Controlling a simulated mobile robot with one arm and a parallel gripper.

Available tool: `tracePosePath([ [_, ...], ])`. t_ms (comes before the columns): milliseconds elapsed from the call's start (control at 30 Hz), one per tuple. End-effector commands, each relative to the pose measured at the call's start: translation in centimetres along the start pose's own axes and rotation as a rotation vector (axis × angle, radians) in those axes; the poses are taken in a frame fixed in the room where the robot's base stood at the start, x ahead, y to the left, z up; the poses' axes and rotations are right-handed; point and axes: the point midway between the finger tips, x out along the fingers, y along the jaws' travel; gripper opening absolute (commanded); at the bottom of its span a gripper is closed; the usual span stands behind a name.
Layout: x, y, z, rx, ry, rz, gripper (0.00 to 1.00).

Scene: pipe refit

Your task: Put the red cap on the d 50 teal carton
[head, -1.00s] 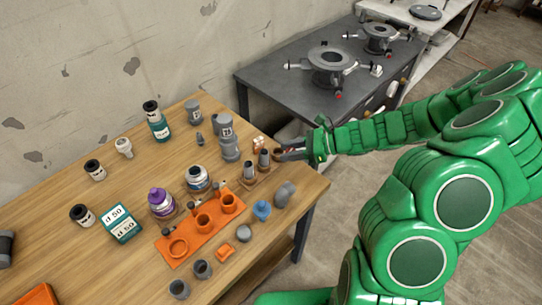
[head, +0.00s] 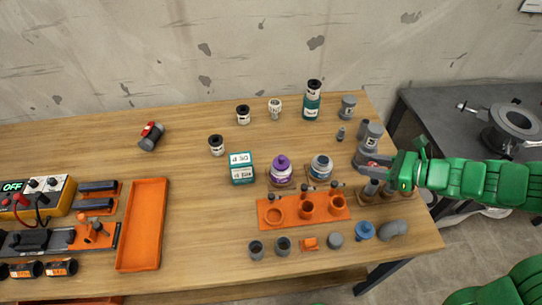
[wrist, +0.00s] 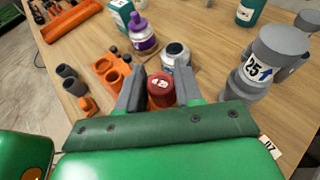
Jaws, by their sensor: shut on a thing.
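The teal carton (head: 242,168) with white label panels stands on the wooden table, left of the purple-capped bottle. Its label is hard to read now, but an earlier view shows "d 50". The carton also shows at the top of the wrist view (wrist: 121,13). My gripper (wrist: 160,92) is shut on the red cap (wrist: 160,88), which sits between its two grey fingers. In the head view my gripper (head: 371,163) is at the table's right side, well right of the carton, by a grey labelled cylinder. The cap is mostly hidden there.
Between my gripper and the carton stand a purple-capped bottle (head: 280,169) and a white-and-blue jar (head: 321,167). An orange rack (head: 290,219) lies in front of them. A tall teal bottle (head: 312,103) stands behind.

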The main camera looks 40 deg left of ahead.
Motion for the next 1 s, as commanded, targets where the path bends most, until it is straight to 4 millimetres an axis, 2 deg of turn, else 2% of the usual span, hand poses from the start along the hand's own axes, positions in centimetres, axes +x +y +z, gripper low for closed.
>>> tracePosePath([
  [100, 2.6, 1.3, 2.2, -0.022, -0.001, 0.047, 0.07],
  [500, 9.9, 6.9, 8.6, -0.081, -0.004, 0.192, 0.07],
  [800, 14.5, 12.5, 12.8, -0.126, -0.002, 0.303, 0.07],
  [1000, 16.9, 16.4, 15.1, -0.151, 0.000, 0.370, 0.07],
])
